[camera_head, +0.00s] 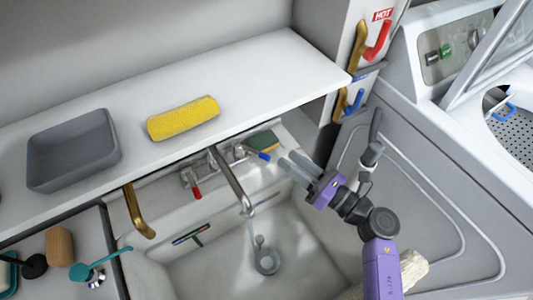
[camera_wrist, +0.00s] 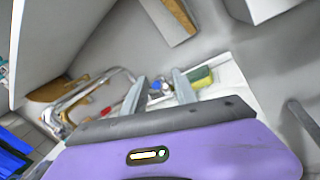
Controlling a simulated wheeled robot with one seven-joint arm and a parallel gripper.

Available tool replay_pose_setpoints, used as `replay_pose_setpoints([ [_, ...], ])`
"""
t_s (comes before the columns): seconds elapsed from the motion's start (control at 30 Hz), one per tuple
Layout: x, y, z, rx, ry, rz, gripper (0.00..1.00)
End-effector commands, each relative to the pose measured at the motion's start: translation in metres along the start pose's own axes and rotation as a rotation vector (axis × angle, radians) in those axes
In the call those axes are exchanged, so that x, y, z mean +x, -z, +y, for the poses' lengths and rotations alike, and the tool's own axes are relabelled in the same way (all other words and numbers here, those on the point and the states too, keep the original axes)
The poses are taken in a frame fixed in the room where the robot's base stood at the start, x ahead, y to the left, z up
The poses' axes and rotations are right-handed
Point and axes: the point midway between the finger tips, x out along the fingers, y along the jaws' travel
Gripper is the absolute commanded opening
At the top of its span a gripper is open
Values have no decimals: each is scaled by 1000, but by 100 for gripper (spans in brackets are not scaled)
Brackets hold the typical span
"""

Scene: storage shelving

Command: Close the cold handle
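The sink faucet (camera_head: 232,180) has a blue-tipped handle (camera_head: 258,155) on its right and a red-tipped handle (camera_head: 196,192) on its left. My gripper (camera_head: 286,158) is open and empty, just right of the blue-tipped handle. In the wrist view the blue handle (camera_wrist: 155,88) shows between the two fingers, seemingly beyond them; I cannot tell whether they touch it. The red handle also shows in the wrist view (camera_wrist: 107,110). A separate blue lever (camera_head: 354,102) sits on the wall panel below a red lever (camera_head: 378,40) marked HOT. No cold label is readable.
A green-yellow sponge (camera_head: 265,143) lies behind the blue-tipped handle. The white shelf (camera_head: 250,90) overhangs the faucet and carries a yellow roll (camera_head: 183,118) and a grey tray (camera_head: 72,150). The sink basin (camera_head: 300,255) is below; a washing machine (camera_head: 470,130) stands right.

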Motion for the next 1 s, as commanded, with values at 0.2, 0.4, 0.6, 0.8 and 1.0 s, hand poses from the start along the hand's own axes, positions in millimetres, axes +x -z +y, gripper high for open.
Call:
replay_pose_setpoints([
  [0.2, -2, 27, 10, -183, -52, 82, 34],
  [0.4, 16, 26, 12, -199, -55, 79, 34],
  [0.6, 47, 29, 14, -198, -54, 79, 34],
  [0.8, 69, 31, 14, -196, -52, 78, 34],
  [1.0, 76, 32, 14, -195, -52, 78, 34],
])
